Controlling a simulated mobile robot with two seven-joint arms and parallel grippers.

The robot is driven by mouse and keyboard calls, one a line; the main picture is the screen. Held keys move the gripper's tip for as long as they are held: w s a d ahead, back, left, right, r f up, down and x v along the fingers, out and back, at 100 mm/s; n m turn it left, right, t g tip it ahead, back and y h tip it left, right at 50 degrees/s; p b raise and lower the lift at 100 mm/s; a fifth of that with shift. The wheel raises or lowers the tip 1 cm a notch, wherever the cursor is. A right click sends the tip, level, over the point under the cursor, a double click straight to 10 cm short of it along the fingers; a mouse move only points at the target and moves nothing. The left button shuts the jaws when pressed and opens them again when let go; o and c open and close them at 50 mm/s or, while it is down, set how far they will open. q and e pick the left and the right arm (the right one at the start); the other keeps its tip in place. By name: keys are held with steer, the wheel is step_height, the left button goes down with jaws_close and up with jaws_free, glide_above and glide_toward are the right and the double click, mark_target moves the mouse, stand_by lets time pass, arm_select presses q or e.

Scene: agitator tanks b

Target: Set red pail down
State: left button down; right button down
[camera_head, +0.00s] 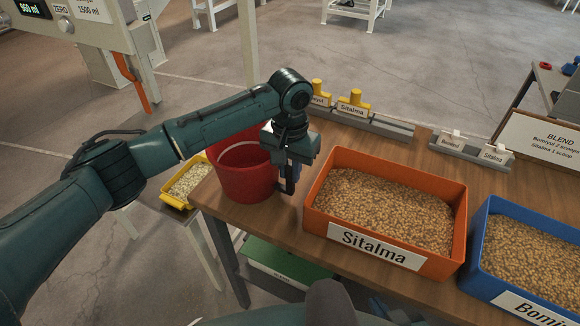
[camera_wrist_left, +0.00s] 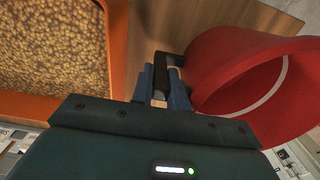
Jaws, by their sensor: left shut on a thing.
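The red pail (camera_head: 243,178) is upright at the left end of the wooden table (camera_head: 290,228), left of the Sitalma bin. I cannot tell if its base touches the tabletop. My left gripper (camera_head: 288,184) points down at the pail's right side. In the left wrist view, the gripper (camera_wrist_left: 163,88) is shut on a dark and tan part that looks like the pail's handle, beside the red wall of the pail (camera_wrist_left: 235,75). The fingers partly hide this part. My right gripper is not in view.
An orange bin of grain labelled Sitalma (camera_head: 375,249) stands close right of the gripper. A blue bin (camera_head: 485,245) is further right. Yellow-handled pieces (camera_head: 353,102) sit on a grey rack behind. A yellow tray (camera_head: 178,198) lies lower, left of the table.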

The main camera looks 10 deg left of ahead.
arm_select(q)
steer(key=c, duration=1.4)
jaws_free()
steer(key=shift+o, duration=0.2)
arm_select(e)
steer(key=shift+a+f, duration=0.1)
arm_select(q)
steer(key=shift+r, duration=0.25)
step_height(320, 180, up, 12)
steer(key=b, duration=0.1)
arm_select(e)
steer(key=shift+a, duration=0.2)
arm_select(q)
steer(key=shift+f, duration=0.1)
